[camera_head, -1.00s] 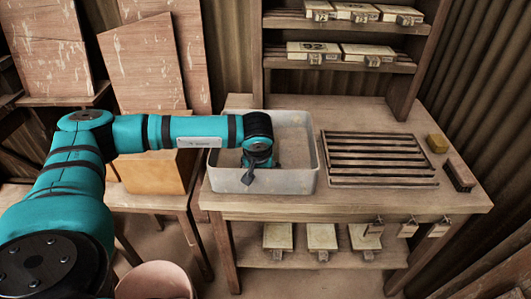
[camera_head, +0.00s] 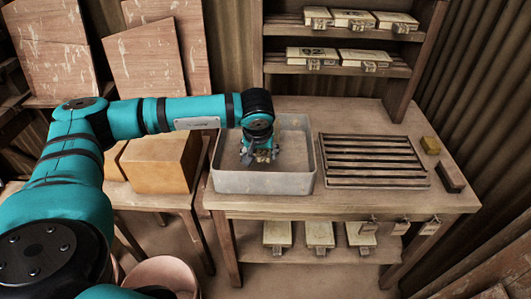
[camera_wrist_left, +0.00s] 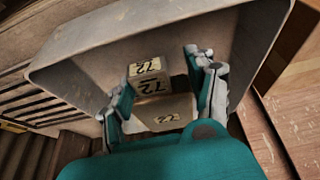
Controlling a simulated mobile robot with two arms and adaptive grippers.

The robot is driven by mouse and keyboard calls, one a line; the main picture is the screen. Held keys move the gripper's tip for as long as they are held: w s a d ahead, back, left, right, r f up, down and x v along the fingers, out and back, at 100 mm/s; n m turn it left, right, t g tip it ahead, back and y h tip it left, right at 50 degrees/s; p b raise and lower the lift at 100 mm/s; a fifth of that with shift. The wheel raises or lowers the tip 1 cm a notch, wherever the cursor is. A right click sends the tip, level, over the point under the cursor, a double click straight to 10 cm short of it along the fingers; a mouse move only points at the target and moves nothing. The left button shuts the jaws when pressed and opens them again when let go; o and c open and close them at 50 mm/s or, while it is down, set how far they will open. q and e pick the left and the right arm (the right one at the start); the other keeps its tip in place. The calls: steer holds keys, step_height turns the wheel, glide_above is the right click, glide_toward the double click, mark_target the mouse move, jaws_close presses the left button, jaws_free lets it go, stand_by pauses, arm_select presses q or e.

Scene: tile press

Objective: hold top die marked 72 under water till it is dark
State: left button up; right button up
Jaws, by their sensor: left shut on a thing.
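My left gripper (camera_head: 260,154) reaches down from above into the grey tub (camera_head: 265,183). In the left wrist view its two fingers (camera_wrist_left: 160,88) stand on either side of a block-shaped die (camera_wrist_left: 150,84) marked 72, and the gripper is shut on it. The die's faces look pale tan with dark numerals. I cannot make out a water surface or whether the die is wet. My right gripper is out of view.
A slatted rack (camera_head: 374,161) lies right of the tub, with a yellow block (camera_head: 431,145) and a dark bar (camera_head: 450,176) beyond it. Shelves behind hold several pale dies (camera_head: 312,54). More dies (camera_head: 319,236) stand on the shelf below the table.

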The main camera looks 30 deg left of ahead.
arm_select(q)
steer(key=shift+r+p, duration=1.05)
steer(key=shift+r, duration=1.05)
stand_by(0.6)
steer(key=shift+r+p, duration=1.15)
steer(key=shift+r, duration=0.9)
